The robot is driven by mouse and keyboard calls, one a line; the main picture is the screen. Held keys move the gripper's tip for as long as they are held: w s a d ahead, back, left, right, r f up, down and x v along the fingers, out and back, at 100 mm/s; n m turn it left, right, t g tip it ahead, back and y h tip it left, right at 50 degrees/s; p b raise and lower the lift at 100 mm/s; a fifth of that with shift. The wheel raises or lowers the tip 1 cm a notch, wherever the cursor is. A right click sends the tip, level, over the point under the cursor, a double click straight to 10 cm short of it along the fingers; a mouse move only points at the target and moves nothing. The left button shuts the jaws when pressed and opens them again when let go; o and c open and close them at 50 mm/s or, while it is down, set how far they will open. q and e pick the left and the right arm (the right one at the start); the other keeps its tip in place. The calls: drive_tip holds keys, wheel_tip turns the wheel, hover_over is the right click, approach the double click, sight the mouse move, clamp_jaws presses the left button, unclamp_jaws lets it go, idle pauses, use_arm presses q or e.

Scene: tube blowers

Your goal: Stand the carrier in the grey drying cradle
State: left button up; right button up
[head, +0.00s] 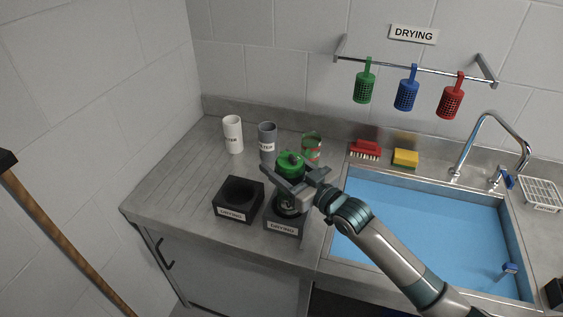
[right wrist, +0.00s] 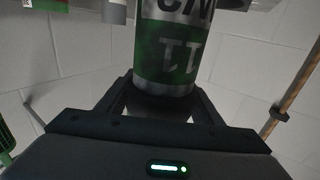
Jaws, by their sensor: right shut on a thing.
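The carrier (head: 290,166) is a dark cylinder with a green cap and a green band. My right gripper (head: 284,185) is shut around its body and holds it upright. In the right wrist view the carrier (right wrist: 168,58) stands between the two fingers, with white markings on its green side. The grey drying cradle (head: 284,227), a block labelled DRYING, is directly below the carrier at the counter's front. My left gripper is not in view.
Behind are a white cup (head: 233,134), a grey cup (head: 267,136) and a green-and-red can (head: 312,145). The blue-filled sink (head: 420,225) lies right. The counter's left side is clear.

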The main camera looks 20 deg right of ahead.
sight(300, 179)
drive_tip(key=shift+f, duration=0.15)
drive_tip(key=o, duration=1.6)
drive_tip(key=shift+r, duration=0.2)
drive_tip(key=shift+s+d+f+b, duration=0.15)
drive_tip(key=shift+s+d+b, duration=0.2)
drive_tip(key=shift+s, duration=0.2)
drive_tip(key=b+v, duration=0.3)
drive_tip(key=v, duration=0.6)
drive_tip(key=shift+s, duration=0.15)
drive_tip(key=shift+s+d, duration=0.3)
drive_tip(key=shift+s, duration=0.35)
